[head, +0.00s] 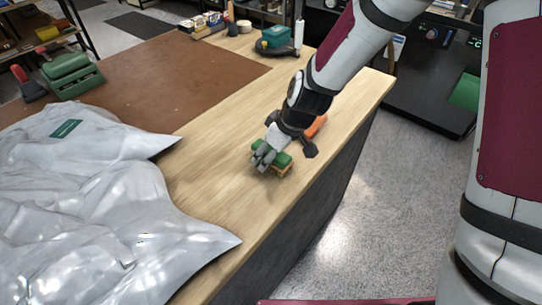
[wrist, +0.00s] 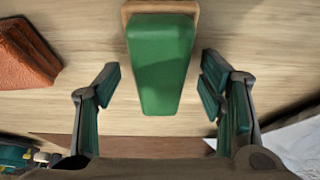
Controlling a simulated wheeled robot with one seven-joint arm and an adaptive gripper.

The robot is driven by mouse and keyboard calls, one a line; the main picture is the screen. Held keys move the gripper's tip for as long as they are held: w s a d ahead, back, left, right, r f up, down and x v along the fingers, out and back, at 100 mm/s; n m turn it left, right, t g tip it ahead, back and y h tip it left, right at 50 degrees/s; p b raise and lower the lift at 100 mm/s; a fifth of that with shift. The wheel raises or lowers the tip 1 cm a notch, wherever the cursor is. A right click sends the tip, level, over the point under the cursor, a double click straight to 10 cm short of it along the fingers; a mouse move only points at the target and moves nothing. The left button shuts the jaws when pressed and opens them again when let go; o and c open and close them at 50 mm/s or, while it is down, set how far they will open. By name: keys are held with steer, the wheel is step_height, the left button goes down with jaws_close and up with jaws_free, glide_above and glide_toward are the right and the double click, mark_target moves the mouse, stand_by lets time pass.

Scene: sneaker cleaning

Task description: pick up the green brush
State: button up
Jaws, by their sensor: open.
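The green brush (wrist: 160,62) has a green top on a tan wooden base and lies on the wooden table. In the wrist view it sits between the two open fingers of my gripper (wrist: 160,88), with a gap on each side. In the head view my gripper (head: 264,157) is down at the brush (head: 284,161) and covers part of it. Its fingers are open and hold nothing. The underside of the brush is hidden.
An orange-brown block (wrist: 24,56) lies beside the brush; it also shows in the head view (head: 316,126), partly behind my arm. Crumpled silvery bags (head: 90,215) cover the table's left side. The table's right edge is close to the brush. A teal tool (head: 276,40) stands farther back.

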steer(key=shift+f, duration=0.2)
stand_by(0.3)
steer(key=c, duration=1.4)
steer(key=shift+r, duration=0.1)
steer(key=shift+r, duration=0.75)
step_height(320, 180, up, 2)
steer(key=shift+w+r, duration=0.1)
steer(key=shift+r, duration=0.05)
steer(key=s+d+r+p, duration=0.1)
steer(key=s+d+p, duration=0.1)
steer(key=s, duration=0.5)
steer(key=s+d+p, duration=0.2)
steer(key=s+p, duration=0.3)
steer(key=s, duration=0.3)
steer(key=shift+s+d+r, duration=0.2)
steer(key=shift+s+r, duration=0.1)
steer(key=shift+r, duration=0.05)
